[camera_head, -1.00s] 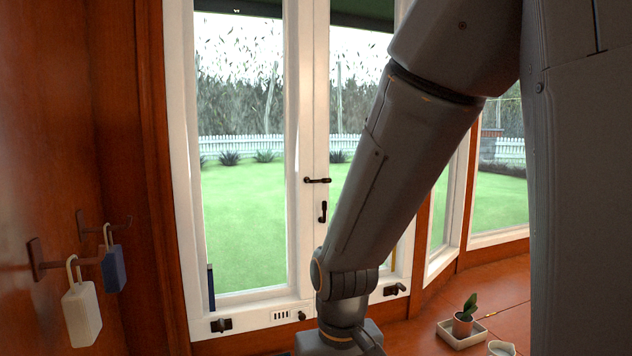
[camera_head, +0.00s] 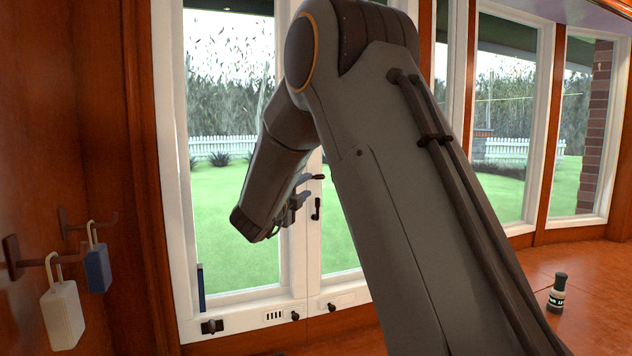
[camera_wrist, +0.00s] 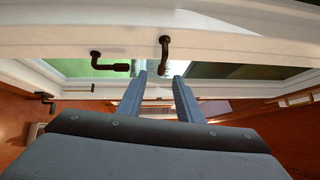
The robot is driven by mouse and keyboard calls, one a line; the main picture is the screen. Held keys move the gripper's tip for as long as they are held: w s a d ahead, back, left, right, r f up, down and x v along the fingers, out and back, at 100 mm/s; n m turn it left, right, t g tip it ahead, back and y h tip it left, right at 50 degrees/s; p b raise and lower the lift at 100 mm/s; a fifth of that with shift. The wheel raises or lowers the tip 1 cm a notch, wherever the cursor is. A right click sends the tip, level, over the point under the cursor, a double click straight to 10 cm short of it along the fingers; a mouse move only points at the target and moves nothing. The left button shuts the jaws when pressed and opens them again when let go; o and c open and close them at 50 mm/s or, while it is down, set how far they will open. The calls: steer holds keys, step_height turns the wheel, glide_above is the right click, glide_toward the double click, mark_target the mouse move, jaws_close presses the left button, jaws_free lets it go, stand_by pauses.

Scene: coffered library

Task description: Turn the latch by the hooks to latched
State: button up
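The white-framed glass doors carry a black horizontal handle (camera_head: 316,177) and a black upright latch (camera_head: 317,209) below it. In the wrist view, one black lever (camera_wrist: 164,54) points down near my fingertips, and another (camera_wrist: 110,66) points right, to its left. My gripper (camera_wrist: 162,75) is open and empty, its two fingers apart; I see no contact with a lever. In the head view my gripper (camera_head: 303,190) is partly hidden by my arm, beside the door handles. The hooks (camera_head: 40,261) are on the left wall. A small black latch (camera_head: 211,327) is on the lower frame nearest them.
A white padlock-shaped tag (camera_head: 63,315) and a blue one (camera_head: 97,268) hang from the hooks. Black knobs (camera_head: 295,315) and (camera_head: 331,307) sit on the lower frame. A dark bottle (camera_head: 557,294) stands on the wooden surface at right. My arm covers the middle.

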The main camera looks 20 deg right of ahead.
mark_target(317, 178)
steer(key=p+x, duration=0.1)
steer(key=x, duration=0.7)
steer(key=shift+s+d+r+p, duration=0.15)
steer(key=shift+s+p, duration=0.05)
steer(key=shift+p, duration=0.1)
jaws_close()
